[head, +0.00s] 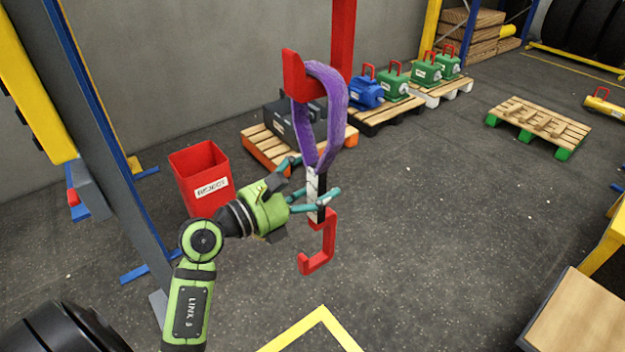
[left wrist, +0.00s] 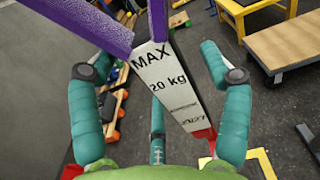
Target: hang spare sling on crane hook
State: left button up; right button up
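The purple sling (head: 333,110) is a long loop at the red crane hook (head: 296,80) in the head view. Its upper end crosses the hook's upturned part; I cannot tell if it rests in the bend. Its strands run down to a white block (left wrist: 165,85) marked MAX 20 kg, with a smaller red hook (head: 329,245) below. My left gripper (head: 314,182) is around the white block. In the left wrist view its teal fingers stand apart on both sides, with gaps to the block, so it looks open. Purple strands (left wrist: 85,20) show there too. My right gripper is out of view.
A red bin (head: 200,172) stands behind my left arm, beside a blue-edged grey panel (head: 108,150). Pallets with a grey box (head: 283,118), a blue unit (head: 366,91) and green units (head: 394,81) line the wall. Floor right of the hook is clear up to a wooden-topped table (head: 580,318).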

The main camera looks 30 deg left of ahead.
pick_arm(q)
jog(key=shift+f, duration=0.25)
jog(key=shift+s+a, duration=0.1)
jog(key=shift+s, duration=0.05)
jog(key=v, duration=1.1)
jog(key=shift+s+r, duration=0.2)
jog(key=shift+s, duration=0.15)
